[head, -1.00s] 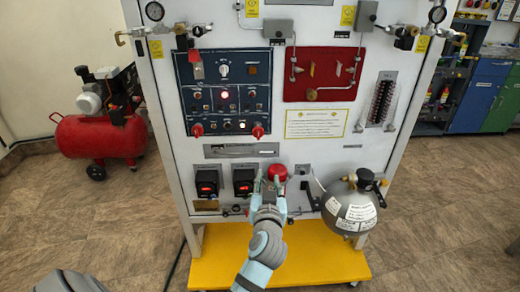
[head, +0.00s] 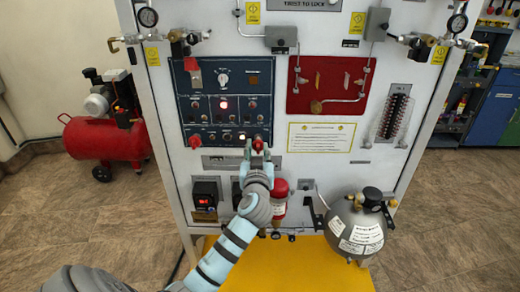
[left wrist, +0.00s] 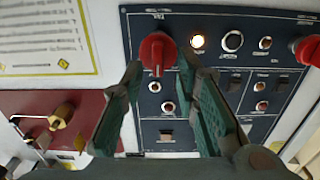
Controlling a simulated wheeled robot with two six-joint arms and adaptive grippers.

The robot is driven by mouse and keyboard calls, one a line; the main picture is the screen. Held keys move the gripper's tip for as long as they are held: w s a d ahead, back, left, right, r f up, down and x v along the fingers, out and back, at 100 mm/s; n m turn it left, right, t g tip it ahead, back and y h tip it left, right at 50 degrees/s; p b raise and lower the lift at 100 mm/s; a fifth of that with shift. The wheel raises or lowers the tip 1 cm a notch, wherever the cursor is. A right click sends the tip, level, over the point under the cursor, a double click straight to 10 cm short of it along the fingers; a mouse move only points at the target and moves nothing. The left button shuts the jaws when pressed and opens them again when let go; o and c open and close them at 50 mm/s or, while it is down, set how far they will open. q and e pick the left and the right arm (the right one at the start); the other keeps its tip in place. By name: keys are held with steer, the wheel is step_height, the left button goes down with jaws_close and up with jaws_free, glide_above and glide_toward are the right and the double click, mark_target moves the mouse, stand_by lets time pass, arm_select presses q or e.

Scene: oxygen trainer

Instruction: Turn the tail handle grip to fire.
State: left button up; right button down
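A red knob (head: 258,143) sits at the lower right corner of the dark blue control panel (head: 224,78). I take it for the tail handle grip, but its label is too small to read. In the left wrist view the knob (left wrist: 157,52) shows between the two green fingertips. My left gripper (head: 257,156) is open in front of it, one finger on each side; I cannot tell whether they touch it. In the left wrist view the gripper (left wrist: 160,70) holds nothing visibly. My right gripper is not in view.
A second red knob (head: 195,141) is at the panel's lower left. A red cylinder (head: 280,190) is below right of my left gripper. A lamp (left wrist: 198,42) glows beside the knob.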

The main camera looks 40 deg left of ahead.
arm_select(q)
jaws_close()
